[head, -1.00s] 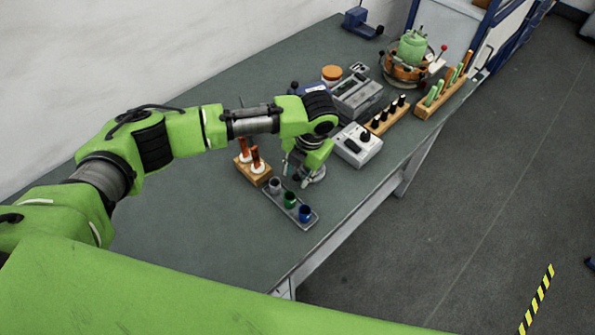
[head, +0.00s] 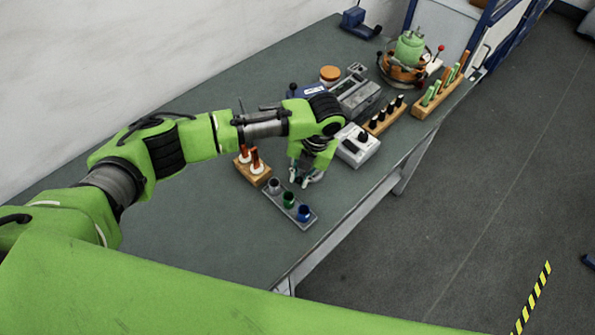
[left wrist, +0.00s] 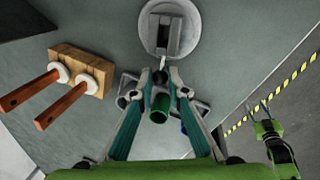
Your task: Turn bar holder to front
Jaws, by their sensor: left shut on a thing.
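The bar holder is a round grey base with a dark slotted block on top; in the left wrist view the bar holder (left wrist: 189,42) lies just beyond my fingertips, at the top. In the head view it is mostly hidden by my left gripper (head: 299,181). In the left wrist view my left gripper (left wrist: 163,74) has its fingertips drawn together at the near side of the bar holder. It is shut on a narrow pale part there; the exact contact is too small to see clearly.
A tray (head: 272,203) with grey, green and blue cups lies close beside the gripper. A wooden block (head: 247,174) with orange-handled tools stands to the left. A white box (head: 358,152) with a black knob stands to the right. The near-left table is clear.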

